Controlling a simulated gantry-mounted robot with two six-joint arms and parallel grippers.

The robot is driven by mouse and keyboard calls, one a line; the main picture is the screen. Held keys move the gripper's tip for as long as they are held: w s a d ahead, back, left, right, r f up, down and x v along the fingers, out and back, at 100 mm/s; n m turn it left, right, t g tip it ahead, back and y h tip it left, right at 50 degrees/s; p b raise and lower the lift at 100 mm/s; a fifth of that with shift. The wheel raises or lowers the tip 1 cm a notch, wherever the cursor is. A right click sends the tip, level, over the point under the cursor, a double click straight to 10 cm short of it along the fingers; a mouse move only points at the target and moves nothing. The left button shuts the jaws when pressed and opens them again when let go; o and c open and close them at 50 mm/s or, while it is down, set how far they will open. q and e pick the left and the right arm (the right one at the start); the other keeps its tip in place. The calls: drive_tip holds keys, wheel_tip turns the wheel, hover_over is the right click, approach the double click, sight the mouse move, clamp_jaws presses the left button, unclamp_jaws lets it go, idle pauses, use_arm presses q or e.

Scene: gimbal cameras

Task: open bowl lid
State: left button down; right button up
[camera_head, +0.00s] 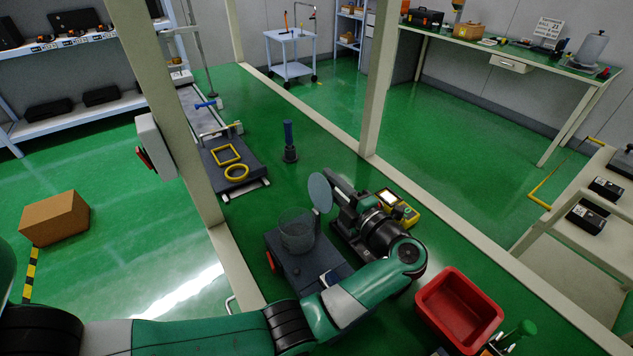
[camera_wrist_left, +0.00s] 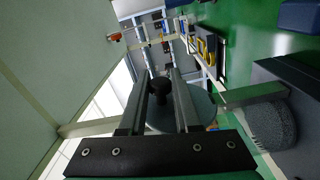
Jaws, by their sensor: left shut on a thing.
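The round grey-blue lid (camera_head: 320,192) is off the bowl and held tilted, nearly on edge, above and right of it. The clear grey bowl (camera_head: 297,230) stands open on a dark block (camera_head: 315,268). My left gripper (camera_head: 335,187) is shut on the lid's dark knob. In the left wrist view the knob (camera_wrist_left: 158,88) sits between the fingers (camera_wrist_left: 160,100), with the lid (camera_wrist_left: 196,102) beyond it. The bowl (camera_wrist_left: 268,126) shows at the right there, apart from the lid. My right gripper is not in view.
A yellow device (camera_head: 398,207) stands behind my wrist. A red bin (camera_head: 459,308) is at the lower right. A blue-handled tool (camera_head: 289,142) stands upright behind the bowl. Yellow frames (camera_head: 228,154) lie on a dark board (camera_head: 220,178) at the back left. A pale post (camera_head: 178,110) rises left.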

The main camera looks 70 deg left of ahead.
use_arm(q)
drive_tip(key=shift+s+r+n, duration=0.1)
drive_tip(key=shift+s+n, duration=0.15)
drive_tip(key=shift+n, duration=0.05)
drive_tip(key=c, duration=0.6)
unclamp_jaws()
drive_tip(key=shift+c, duration=0.2)
drive_tip(key=w+d, duration=0.2)
drive_tip(key=d, duration=0.9)
drive_tip(key=shift+d+p, duration=0.3)
drive_tip(key=shift+p, duration=0.15)
